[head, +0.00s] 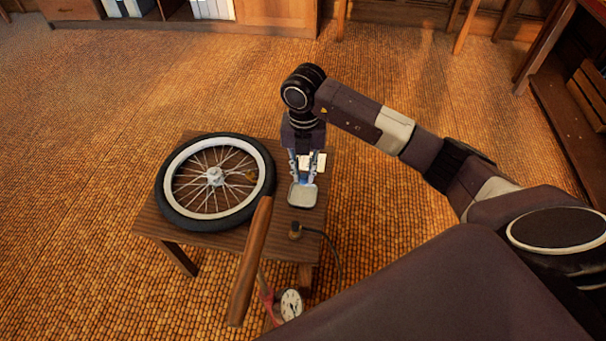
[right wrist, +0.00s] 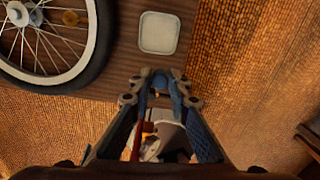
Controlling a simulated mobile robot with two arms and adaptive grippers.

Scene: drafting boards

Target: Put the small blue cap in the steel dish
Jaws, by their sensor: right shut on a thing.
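The small blue cap (right wrist: 160,84) is held between the fingertips of my right gripper (head: 303,176); only a small part of it shows between the fingers. In the head view the gripper points down over the small table. The steel dish (head: 302,196), square with rounded corners, appears just below the fingertips and looks empty. In the right wrist view the dish (right wrist: 158,33) lies ahead of the fingertips, apart from them. My left gripper is not in view.
A spoked wheel with a black tyre (head: 265,196) lies left of the dish on the wooden table (head: 160,228). A wooden handle (head: 248,265), a dial gauge (head: 291,304) and a brown knob (head: 295,232) with a cable are nearer me. The floor right of the table is clear.

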